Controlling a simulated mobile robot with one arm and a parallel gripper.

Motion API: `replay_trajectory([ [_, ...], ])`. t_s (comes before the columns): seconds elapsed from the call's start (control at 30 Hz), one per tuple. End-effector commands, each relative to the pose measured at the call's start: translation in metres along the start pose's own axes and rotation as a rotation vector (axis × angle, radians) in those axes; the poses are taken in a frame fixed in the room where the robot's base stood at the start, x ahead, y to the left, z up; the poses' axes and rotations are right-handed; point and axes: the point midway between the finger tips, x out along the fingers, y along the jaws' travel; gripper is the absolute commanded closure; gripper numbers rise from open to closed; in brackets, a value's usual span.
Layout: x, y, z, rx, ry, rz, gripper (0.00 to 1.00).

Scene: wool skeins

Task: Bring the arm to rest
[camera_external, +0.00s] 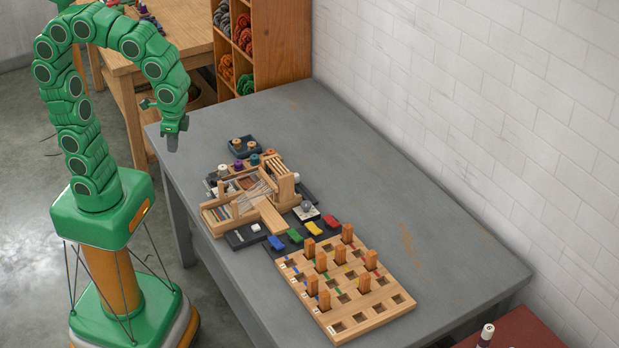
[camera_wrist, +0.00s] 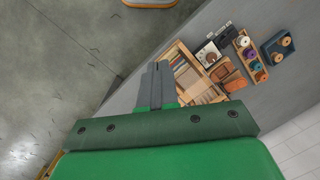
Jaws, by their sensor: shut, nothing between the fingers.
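My green arm curves up and over in the external view, with my gripper (camera_external: 172,146) pointing down near the left edge of the grey table (camera_external: 420,255). The gripper is shut and empty, and it hangs above the table level, apart from anything on it. In the wrist view its fingers (camera_wrist: 155,84) lie together with nothing between them. The wooden loom-like device (camera_external: 250,195) stands on the table to the right of and in front of the gripper; part of it also shows in the wrist view (camera_wrist: 186,76), behind the fingers.
A wooden peg board (camera_external: 365,318) with several upright blocks lies at the front of the table. Colored blocks, spools and a dark tray (camera_external: 243,147) sit around the loom. A shelf of wool skeins (camera_external: 285,45) stands behind. The table's right side is clear, beside a white wall.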

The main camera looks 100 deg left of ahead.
Motion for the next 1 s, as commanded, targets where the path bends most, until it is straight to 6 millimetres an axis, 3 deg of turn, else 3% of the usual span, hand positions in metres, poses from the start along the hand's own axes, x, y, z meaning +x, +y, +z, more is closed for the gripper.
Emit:
replay_trajectory([
  [0.4,0.031,-0.001,0.093,0.143,-0.002,0.033,1.00],
  [0.6,0.045,-0.001,0.124,0.196,-0.002,0.044,1.00],
  [1.0,0.051,-0.001,0.136,0.218,-0.001,0.048,1.00],
])
